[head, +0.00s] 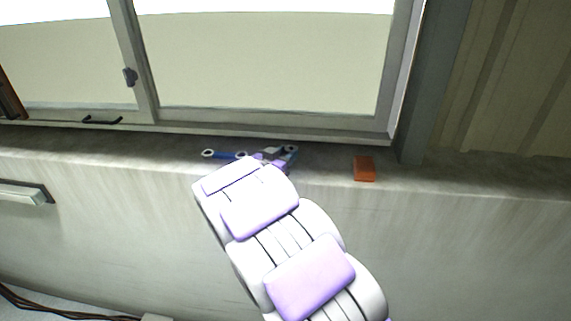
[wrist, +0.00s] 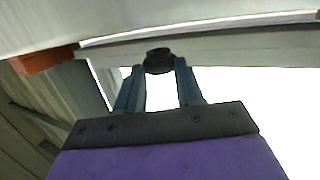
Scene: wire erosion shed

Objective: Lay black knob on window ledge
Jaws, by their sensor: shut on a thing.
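The black knob (wrist: 158,54) is a small dark round piece between the tips of my gripper's two blue fingers (wrist: 159,68) in the wrist view. My gripper is shut on it. In the head view my gripper (head: 279,158) is over the window ledge (head: 327,162), a grey strip below the window frame. The ledge also shows as a pale surface along the top of the wrist view (wrist: 130,16). I cannot make out the knob in the head view, and cannot tell whether it touches the ledge.
An orange block (head: 364,169) lies on the ledge to the right of my gripper. A blue spanner-like thing (head: 224,155) with ringed ends lies just left of it, partly hidden. The window frame (head: 270,120) rises behind. Bare ledge shows between gripper and block.

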